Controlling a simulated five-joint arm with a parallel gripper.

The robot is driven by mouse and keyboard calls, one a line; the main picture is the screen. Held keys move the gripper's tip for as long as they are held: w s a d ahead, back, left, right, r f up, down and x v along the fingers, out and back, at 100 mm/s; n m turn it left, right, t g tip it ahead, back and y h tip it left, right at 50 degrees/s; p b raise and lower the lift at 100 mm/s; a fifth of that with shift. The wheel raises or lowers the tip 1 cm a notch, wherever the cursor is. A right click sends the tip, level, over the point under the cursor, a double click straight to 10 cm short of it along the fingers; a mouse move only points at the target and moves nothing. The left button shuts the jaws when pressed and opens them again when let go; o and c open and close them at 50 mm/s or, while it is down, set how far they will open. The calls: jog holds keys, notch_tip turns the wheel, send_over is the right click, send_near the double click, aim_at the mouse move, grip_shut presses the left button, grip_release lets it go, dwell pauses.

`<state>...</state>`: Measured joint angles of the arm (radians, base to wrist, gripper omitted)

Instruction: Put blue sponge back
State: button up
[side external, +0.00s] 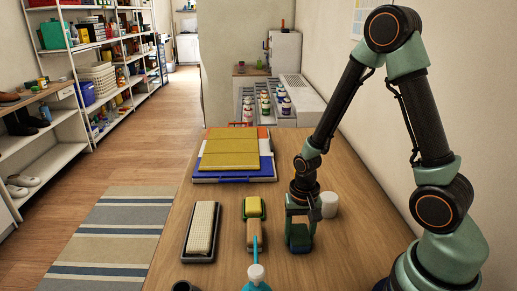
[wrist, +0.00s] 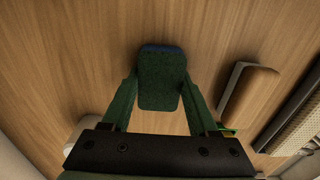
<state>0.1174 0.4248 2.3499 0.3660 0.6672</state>
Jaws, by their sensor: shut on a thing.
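The blue sponge (side external: 300,241) has a dark green scouring face. My gripper (side external: 300,222) points down at the right of the table and is shut on it. In the wrist view, the sponge (wrist: 160,82) sits between the two green fingers, green face toward the camera, with a thin blue edge at its far end. I cannot tell whether it touches the table. To its left, in the side view, a yellow-green sponge (side external: 255,207) and a tan sponge (side external: 254,231) lie one behind the other. The tan one also shows right of my gripper in the wrist view (wrist: 250,93).
A white cylinder (side external: 329,204) stands close right of my gripper. A dark tray (side external: 187,255) with a cream ribbed block lies left. Stacked yellow and blue boards (side external: 231,158) lie behind.

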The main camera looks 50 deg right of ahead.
jog(key=o, duration=1.2)
notch_tip(320, 180, up, 12)
notch_tip(320, 180, up, 12)
jog(key=n+t, duration=0.5)
jog(key=n, duration=0.3)
send_over(300, 233)
jog(key=a, duration=0.3)
jog(key=shift+s+a+r+n+t, duration=0.35)
jog(key=shift+s+r+n, duration=0.15)
jog(key=shift+s, duration=0.1)
